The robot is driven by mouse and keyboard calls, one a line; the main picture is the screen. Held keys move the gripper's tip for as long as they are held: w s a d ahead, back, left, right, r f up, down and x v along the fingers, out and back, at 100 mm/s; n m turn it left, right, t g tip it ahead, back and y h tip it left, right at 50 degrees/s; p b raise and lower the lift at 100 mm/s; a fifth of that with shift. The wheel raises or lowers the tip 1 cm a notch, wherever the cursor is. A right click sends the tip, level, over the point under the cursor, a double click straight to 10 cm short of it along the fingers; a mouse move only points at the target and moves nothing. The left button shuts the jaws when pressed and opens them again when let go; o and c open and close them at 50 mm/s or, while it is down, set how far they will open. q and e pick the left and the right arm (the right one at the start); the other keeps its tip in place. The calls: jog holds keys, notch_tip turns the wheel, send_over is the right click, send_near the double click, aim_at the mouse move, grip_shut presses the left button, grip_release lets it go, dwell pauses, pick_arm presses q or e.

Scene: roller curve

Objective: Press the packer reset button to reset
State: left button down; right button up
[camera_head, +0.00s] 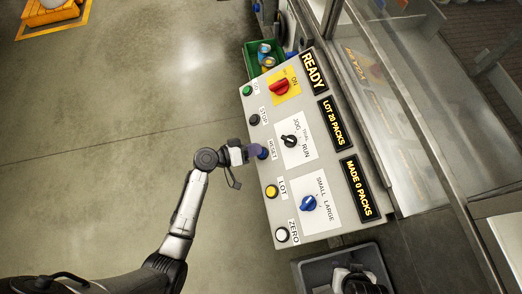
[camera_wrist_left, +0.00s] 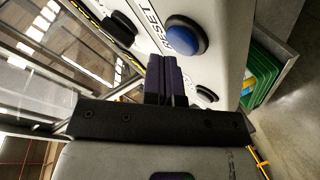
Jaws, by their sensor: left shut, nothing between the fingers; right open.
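The packer's control panel (camera_head: 270,190) is a pale box with coloured buttons and knobs. Its blue RESET button (camera_head: 263,153) sits on the left side between STOP and LOT. It also shows in the left wrist view (camera_wrist_left: 186,34), beside its RESET label. My left gripper (camera_head: 252,152) is shut and empty, with its fingertips close beside the RESET button and partly covering it in the head view. In the wrist view the dark fingers (camera_wrist_left: 166,70) end just short of the button's picture; contact cannot be told. My right gripper (camera_head: 355,280) is open at the bottom edge, partly cut off.
The green GO (camera_head: 247,90), black STOP (camera_head: 254,119), yellow LOT (camera_head: 271,191) and white ZERO (camera_head: 282,234) buttons flank RESET. A green bin (camera_head: 252,60) stands behind the panel, a grey bin (camera_head: 305,275) in front. The displays read READY, LOT 20 PACKS and MADE 0 PACKS.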

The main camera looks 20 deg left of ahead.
pick_arm(q)
jog(key=shift+a+r, duration=0.1)
jog(key=shift+r, duration=0.15)
jog(key=r+p, duration=0.1)
jog(key=s+a+r+p, duration=0.1)
jog(key=r, duration=0.1)
jog(key=a+r+p, duration=0.1)
jog(key=shift+s+a+r+p, duration=0.1)
jog(key=shift+s+r+p, duration=0.1)
jog(key=shift+p, duration=0.1)
dwell(0.4)
dwell(0.3)
dwell(0.5)
